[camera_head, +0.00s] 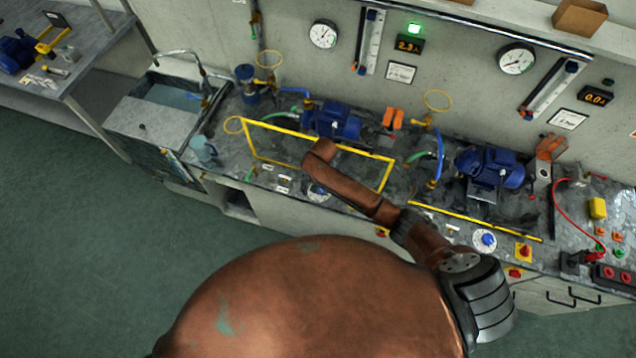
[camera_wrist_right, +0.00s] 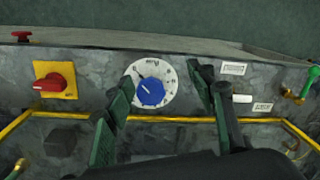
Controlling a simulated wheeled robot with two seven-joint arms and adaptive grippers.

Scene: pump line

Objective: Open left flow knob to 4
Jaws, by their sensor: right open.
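The left flow knob (camera_wrist_right: 151,92) is a blue knob on a round white numbered dial in the right wrist view. The small dial numbers are too blurred to read. In the head view its dial (camera_head: 318,191) lies on the bench front left of my arm. My right gripper (camera_wrist_right: 160,76) is open, its two dark green fingers on either side of the dial. I see no clear contact with the knob. In the head view my arm hides most of this gripper. The left display (camera_head: 409,45) reads about 2.3, with a green lamp (camera_head: 414,29) lit above. My left gripper is not in view.
A red switch on a yellow plate (camera_wrist_right: 54,83) sits beside the dial in the wrist view. A yellow frame (camera_head: 250,150) surrounds the left pump (camera_head: 333,121). A second blue knob (camera_head: 486,239) sits farther right. The right display (camera_head: 595,97) reads 0.0.

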